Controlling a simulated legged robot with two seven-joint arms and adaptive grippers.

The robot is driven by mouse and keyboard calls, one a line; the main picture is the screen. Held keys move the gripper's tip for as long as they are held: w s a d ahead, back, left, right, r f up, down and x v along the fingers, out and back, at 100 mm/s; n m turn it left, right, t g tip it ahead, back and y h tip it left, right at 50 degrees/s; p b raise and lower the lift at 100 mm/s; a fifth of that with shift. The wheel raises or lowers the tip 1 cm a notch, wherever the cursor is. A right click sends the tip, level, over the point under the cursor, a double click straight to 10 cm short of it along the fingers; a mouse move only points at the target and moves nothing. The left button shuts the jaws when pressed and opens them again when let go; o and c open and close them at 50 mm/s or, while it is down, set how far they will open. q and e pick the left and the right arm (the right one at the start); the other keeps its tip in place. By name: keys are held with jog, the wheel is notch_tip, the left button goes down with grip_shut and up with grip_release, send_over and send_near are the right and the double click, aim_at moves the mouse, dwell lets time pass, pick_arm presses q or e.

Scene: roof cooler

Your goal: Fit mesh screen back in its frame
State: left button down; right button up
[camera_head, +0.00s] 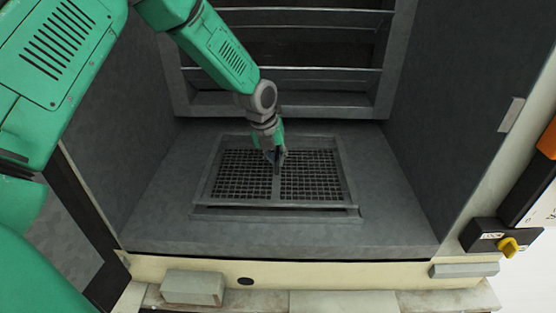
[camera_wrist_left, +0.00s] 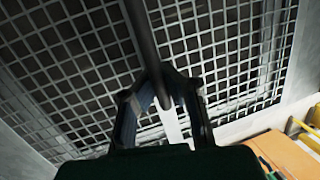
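The mesh screen (camera_head: 235,178) is a dark grid in a grey rim with a middle bar. It lies over the recessed frame (camera_head: 355,195) in the floor of the cooler box. A dark gap shows under its front edge; I cannot tell whether it is seated. My left gripper (camera_head: 276,160) reaches down to the middle bar. In the left wrist view, the fingertips (camera_wrist_left: 163,75) close around the dark bar (camera_wrist_left: 143,35), with the mesh (camera_wrist_left: 225,50) on both sides. My right gripper is not in view.
Grey side walls (camera_head: 455,110) and a slatted back opening (camera_head: 290,75) enclose the floor. Along the front are a cream sill (camera_head: 340,270) and a small grey block (camera_head: 192,287). A black switch box with a yellow knob (camera_head: 508,247) is at right. The floor around the frame is clear.

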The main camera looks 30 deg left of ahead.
pick_arm(q)
jog(key=shift+f, duration=0.3)
jog(key=shift+f+b, duration=0.7)
jog(key=shift+f, duration=0.5)
jog(key=c, duration=1.1)
grip_release()
jog(key=shift+f, duration=0.1)
jog(key=shift+r+p, duration=3.2)
jog(key=shift+r, duration=0.7)
jog(key=shift+r+p, duration=0.6)
jog(key=shift+r, duration=0.55)
